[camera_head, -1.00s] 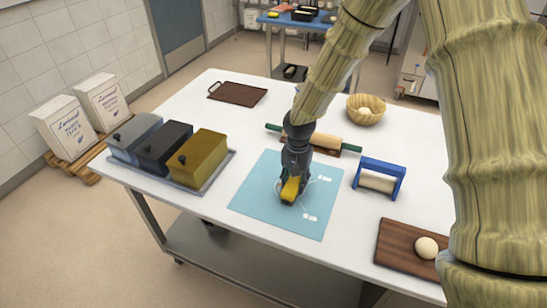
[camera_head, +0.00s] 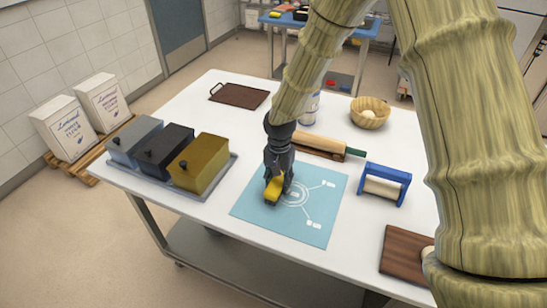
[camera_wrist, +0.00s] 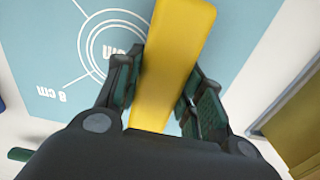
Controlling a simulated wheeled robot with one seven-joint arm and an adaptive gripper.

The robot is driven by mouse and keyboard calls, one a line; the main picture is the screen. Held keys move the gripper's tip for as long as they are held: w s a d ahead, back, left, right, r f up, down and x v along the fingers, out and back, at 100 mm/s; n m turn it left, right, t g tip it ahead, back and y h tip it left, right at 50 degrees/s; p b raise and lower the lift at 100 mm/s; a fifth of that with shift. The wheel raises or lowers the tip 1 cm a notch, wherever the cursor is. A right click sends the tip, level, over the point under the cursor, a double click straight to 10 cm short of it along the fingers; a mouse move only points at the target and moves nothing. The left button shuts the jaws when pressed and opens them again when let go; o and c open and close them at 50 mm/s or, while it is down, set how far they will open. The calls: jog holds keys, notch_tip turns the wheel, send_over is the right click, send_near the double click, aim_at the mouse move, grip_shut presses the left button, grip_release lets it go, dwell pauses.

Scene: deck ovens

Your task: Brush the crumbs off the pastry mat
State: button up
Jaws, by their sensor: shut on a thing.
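The blue pastry mat (camera_head: 258,213) lies on the white table, with white rings and size markings on it. In the wrist view the mat (camera_wrist: 40,35) fills the upper left, with a ring and "cm" print. My gripper (camera_head: 279,182) is low over the mat's left-middle part. It is shut on a yellow bar-shaped tool (camera_head: 273,190), which shows in the wrist view as a long yellow handle (camera_wrist: 168,60) between the fingers. Bristles are not visible, and whether the tool touches the mat is unclear. I cannot make out crumbs on the mat.
Three lidded tins, the nearest gold (camera_head: 200,165), stand on a tray left of the mat. A rolling pin (camera_head: 320,145) lies behind it. A blue-framed roller (camera_head: 383,184) and a brown board (camera_head: 405,255) are to the right. A wooden bowl (camera_head: 370,113) stands farther back.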

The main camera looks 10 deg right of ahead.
jog(key=shift+w+a, duration=0.25)
jog(key=shift+a, duration=0.1)
notch_tip(320, 180, up, 5)
jog(key=p, duration=0.3)
jog(key=shift+w+r+p, duration=0.2)
jog(key=shift+r+p, duration=0.3)
jog(key=shift+r, duration=0.05)
jog(key=shift+s+r+p, duration=0.15)
jog(key=shift+r+p, duration=0.55)
jog(key=shift+r, duration=0.5)
jog(key=shift+f, duration=0.1)
